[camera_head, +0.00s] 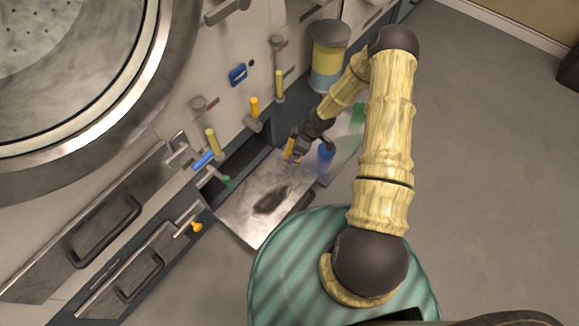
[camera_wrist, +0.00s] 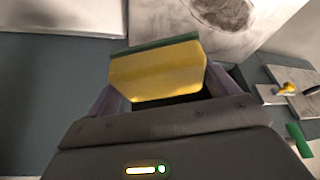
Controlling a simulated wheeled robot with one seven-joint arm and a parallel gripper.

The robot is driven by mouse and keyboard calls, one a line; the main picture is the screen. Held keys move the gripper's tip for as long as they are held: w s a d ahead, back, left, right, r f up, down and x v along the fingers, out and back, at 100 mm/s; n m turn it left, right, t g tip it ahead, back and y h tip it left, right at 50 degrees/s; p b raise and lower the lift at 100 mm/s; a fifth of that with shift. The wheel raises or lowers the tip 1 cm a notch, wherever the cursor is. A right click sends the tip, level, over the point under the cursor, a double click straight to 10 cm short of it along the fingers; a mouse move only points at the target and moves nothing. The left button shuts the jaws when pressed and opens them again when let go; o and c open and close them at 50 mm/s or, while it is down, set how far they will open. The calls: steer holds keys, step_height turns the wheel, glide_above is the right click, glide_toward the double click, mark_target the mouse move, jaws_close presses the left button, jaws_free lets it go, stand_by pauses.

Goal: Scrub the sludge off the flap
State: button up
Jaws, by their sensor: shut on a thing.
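The flap (camera_head: 242,212) is a pale metal plate hanging open below a dark opening in the machine front. A dark oval patch of sludge (camera_head: 271,201) lies near its middle. The wrist view also shows the flap (camera_wrist: 165,14) and part of the sludge (camera_wrist: 222,10) at the top. My gripper (camera_head: 292,150) is shut on a yellow sponge (camera_wrist: 158,72) with a green layer along its far edge. The sponge is near the flap's upper right end, apart from the sludge. Whether it touches the flap I cannot tell.
A blue cylinder (camera_head: 326,156) stands just right of my gripper. A yellow-and-blue container (camera_head: 329,58) is behind it. Several yellow-handled levers (camera_head: 213,142) stick out around the opening. Handled drawer fronts (camera_head: 105,232) are at left. Grey floor (camera_head: 490,190) is clear at right.

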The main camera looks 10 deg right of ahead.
steer(key=s+a+f+n+g, duration=0.1)
steer(key=s+a+f+n, duration=0.1)
steer(key=f, duration=0.5)
steer(key=shift+s+a+n+y, duration=0.3)
steer(key=shift+s+a+n, duration=0.1)
steer(key=shift+s+n, duration=0.35)
steer(key=shift+w+b, duration=0.1)
steer(key=shift+b, duration=0.25)
